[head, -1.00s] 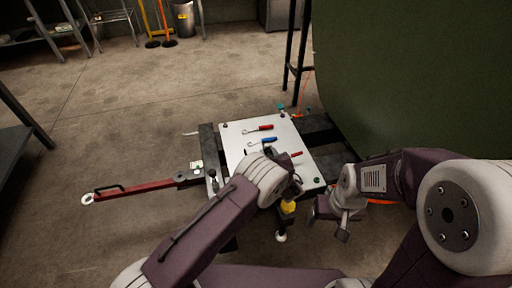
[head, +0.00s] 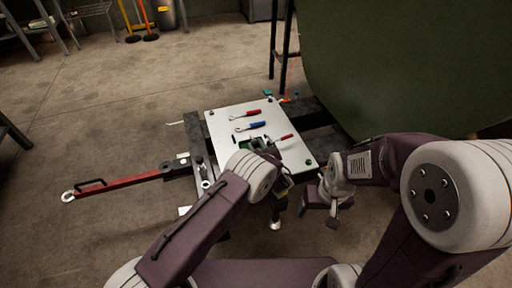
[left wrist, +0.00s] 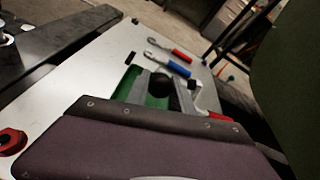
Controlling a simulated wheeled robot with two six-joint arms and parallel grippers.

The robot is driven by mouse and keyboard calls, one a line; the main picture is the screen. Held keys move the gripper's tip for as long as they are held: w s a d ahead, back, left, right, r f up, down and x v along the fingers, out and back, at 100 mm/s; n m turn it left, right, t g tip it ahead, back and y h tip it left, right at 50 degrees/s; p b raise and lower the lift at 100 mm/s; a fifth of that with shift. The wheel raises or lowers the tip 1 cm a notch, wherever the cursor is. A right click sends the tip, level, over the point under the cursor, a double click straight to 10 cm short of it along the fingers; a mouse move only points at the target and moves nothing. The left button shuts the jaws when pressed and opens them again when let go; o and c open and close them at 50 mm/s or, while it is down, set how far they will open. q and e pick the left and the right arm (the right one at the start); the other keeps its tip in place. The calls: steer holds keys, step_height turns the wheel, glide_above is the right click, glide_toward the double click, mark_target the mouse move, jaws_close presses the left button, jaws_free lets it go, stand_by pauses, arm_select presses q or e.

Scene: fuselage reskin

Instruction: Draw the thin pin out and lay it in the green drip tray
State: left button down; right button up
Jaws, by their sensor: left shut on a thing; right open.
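The green drip tray (head: 243,143) shows in part on the white panel, just behind my left wrist. It also shows in the left wrist view (left wrist: 154,100), with a dark round-ended part in front of it. My left gripper (head: 274,158) is low over the near part of the panel, beside the tray. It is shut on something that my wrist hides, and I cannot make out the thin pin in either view. My right gripper (head: 328,196) is open and empty, off the panel's near right corner.
On the white panel (head: 225,118) lie a red-handled tool (head: 252,113), a blue-handled tool (head: 256,125) and another red-handled one (head: 285,137). A red tow bar (head: 118,184) extends left from the dark frame. A large green curved body (head: 385,65) stands at the right.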

arm_select(q)
steer(key=f, duration=0.1)
steer(key=s+f, duration=0.1)
steer(key=f, duration=0.1)
steer(key=shift+a, duration=0.15)
arm_select(e)
steer(key=shift+f, duration=0.55)
arm_select(q)
steer(key=shift+f, duration=0.1)
steer(key=c, duration=1)
jaws_free()
step_height(320, 180, up, 2)
steer(key=shift+w+p, duration=0.15)
steer(key=shift+p, duration=0.65)
steer(key=shift+w+g+p, duration=0.15)
steer(key=shift+g+p, duration=0.15)
steer(key=shift+p, duration=0.05)
step_height(320, 180, up, 7)
steer(key=p, duration=0.4)
steer(key=shift+w+p, duration=0.1)
steer(key=shift+p, duration=0.3)
arm_select(e)
step_height(320, 180, up, 7)
steer(key=shift+w, duration=0.2)
steer(key=shift+f, duration=0.1)
